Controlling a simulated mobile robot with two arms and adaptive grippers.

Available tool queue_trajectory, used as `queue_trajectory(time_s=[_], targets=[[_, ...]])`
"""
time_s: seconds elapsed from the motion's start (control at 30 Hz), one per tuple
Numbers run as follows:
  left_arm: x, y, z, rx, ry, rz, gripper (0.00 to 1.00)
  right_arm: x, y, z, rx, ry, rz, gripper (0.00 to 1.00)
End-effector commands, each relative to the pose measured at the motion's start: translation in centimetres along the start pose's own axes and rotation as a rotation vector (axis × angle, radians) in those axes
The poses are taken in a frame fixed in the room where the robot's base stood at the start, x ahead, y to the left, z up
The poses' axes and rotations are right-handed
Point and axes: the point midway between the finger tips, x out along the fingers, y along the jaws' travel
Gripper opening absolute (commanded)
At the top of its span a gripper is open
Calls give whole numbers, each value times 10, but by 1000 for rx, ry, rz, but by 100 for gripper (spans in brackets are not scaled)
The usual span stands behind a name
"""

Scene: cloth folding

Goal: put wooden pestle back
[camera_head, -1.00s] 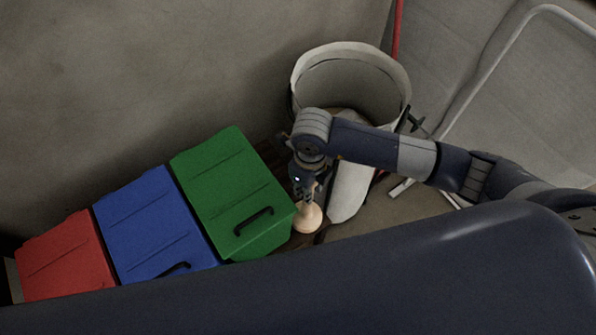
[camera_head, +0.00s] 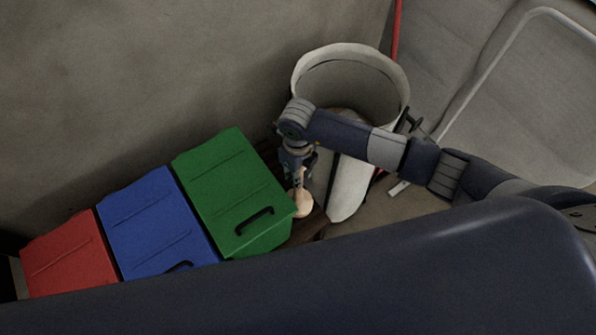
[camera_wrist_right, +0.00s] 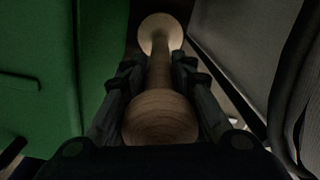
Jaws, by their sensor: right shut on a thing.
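The wooden pestle (camera_head: 301,204) is pale, with a wide round end pointing down, just right of the green bin in the head view. My right gripper (camera_head: 299,178) is shut on its shaft from above. In the right wrist view the pestle (camera_wrist_right: 160,118) lies between both fingers of my right gripper (camera_wrist_right: 158,78), with its rounded knob near the camera and its wide end farther off. I cannot tell whether the wide end touches the dark wooden surface (camera_head: 306,228) below. My left gripper is not in view.
A green bin (camera_head: 225,180), a blue bin (camera_head: 150,220) and a red bin (camera_head: 68,260) stand in a row to the left. A large whitish round container (camera_head: 397,85) stands behind my right arm. The green bin's side is close to the pestle.

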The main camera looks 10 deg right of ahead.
Motion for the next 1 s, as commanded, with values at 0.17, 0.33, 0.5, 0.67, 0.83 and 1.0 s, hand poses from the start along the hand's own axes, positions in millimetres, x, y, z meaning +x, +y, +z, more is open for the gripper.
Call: queue_trajectory(time_s=[0.17,0.33,0.5,0.67,0.83,1.0], targets=[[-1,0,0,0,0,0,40,4,0,1,-1,-4,-1,0],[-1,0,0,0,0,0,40,4,0,1,-1,-4,-1,0],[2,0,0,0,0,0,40,9,0,0,-1,0,0,29],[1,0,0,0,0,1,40,9,0,0,-1,0,0,45],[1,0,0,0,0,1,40,8,0,0,-1,0,-1,45],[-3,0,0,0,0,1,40,3,0,0,-1,-1,0,45]])
